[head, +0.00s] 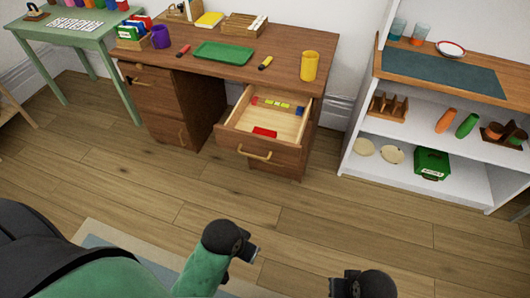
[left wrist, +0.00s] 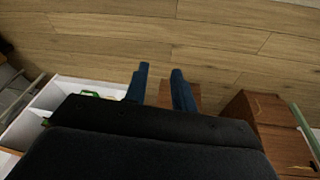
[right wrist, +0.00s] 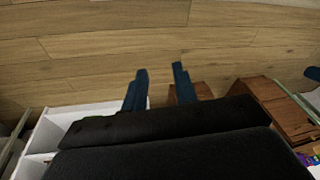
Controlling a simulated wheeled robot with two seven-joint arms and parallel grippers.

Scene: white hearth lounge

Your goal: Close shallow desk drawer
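The shallow desk drawer (head: 264,129) stands pulled out from the right side of the brown wooden desk (head: 226,72). Its front has a brass handle (head: 245,153). Inside lie a red item (head: 264,132) and a row of small coloured items (head: 278,104). My left gripper (head: 252,252) is low in the head view, over the floor, apart from the drawer. In the left wrist view its fingers (left wrist: 158,82) are spread and empty. My right gripper is mostly cut off at the bottom of the head view; in the right wrist view its fingers (right wrist: 158,82) are spread and empty.
On the desk are a green tray (head: 224,54), a yellow mug (head: 310,66), a purple cup (head: 161,37) and markers. A white shelf unit (head: 352,150) stands right of the desk, a green table (head: 85,28) left. Bare wooden floor (head: 200,185) lies before the drawer.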

